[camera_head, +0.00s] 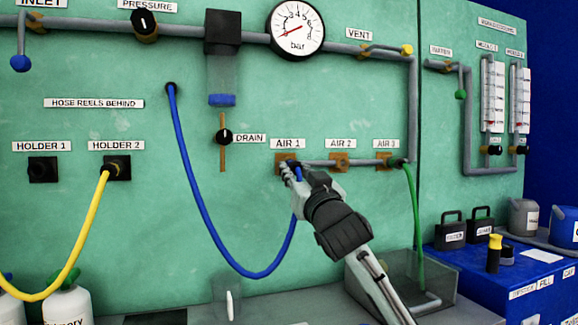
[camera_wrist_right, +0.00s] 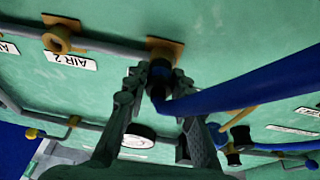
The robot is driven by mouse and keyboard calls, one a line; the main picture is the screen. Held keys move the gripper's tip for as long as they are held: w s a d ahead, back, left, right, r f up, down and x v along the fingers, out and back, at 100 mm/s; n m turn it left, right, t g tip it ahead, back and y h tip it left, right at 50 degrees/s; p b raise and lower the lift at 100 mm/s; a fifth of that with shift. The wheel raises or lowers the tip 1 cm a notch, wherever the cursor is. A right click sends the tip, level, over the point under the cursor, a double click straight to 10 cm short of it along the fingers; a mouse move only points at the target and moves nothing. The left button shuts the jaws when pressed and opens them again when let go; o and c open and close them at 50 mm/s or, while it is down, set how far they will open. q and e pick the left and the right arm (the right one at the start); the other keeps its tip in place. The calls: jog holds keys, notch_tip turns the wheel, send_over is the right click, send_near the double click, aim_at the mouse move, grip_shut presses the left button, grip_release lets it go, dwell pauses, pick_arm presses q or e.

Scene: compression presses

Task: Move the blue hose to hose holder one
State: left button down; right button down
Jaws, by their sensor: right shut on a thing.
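The blue hose (camera_head: 205,213) hangs in a loop from a hole in the green panel and rises to the AIR 1 port (camera_head: 284,158). My right gripper (camera_head: 291,172) is at that port, shut on the hose's end. In the right wrist view the fingers (camera_wrist_right: 159,82) sit on both sides of the dark end fitting, close against the brass port (camera_wrist_right: 160,50); I cannot tell whether it is still seated. The blue hose (camera_wrist_right: 245,88) runs off to the right there. Holder 1 (camera_head: 43,169) is an empty black socket at the left. My left gripper is not in view.
A yellow hose (camera_head: 75,265) is plugged into holder 2 (camera_head: 117,168), beside holder 1. A green hose (camera_head: 414,220) hangs from AIR 3. The DRAIN valve (camera_head: 224,137) and clear filter bowl (camera_head: 222,75) stand out from the panel between AIR 1 and the holders.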

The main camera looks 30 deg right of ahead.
jog(key=shift+s+a, duration=0.15)
jog(key=shift+s, duration=0.35)
jog(key=shift+s+a, duration=0.2)
jog(key=shift+s, duration=0.75)
jog(key=shift+s+a+p, duration=0.15)
jog(key=shift+s+a, duration=0.1)
jog(key=shift+s, duration=0.75)
jog(key=shift+s+a+p, duration=0.15)
jog(key=shift+s+a, duration=0.1)
jog(key=shift+s, duration=0.7)
dwell(0.8)
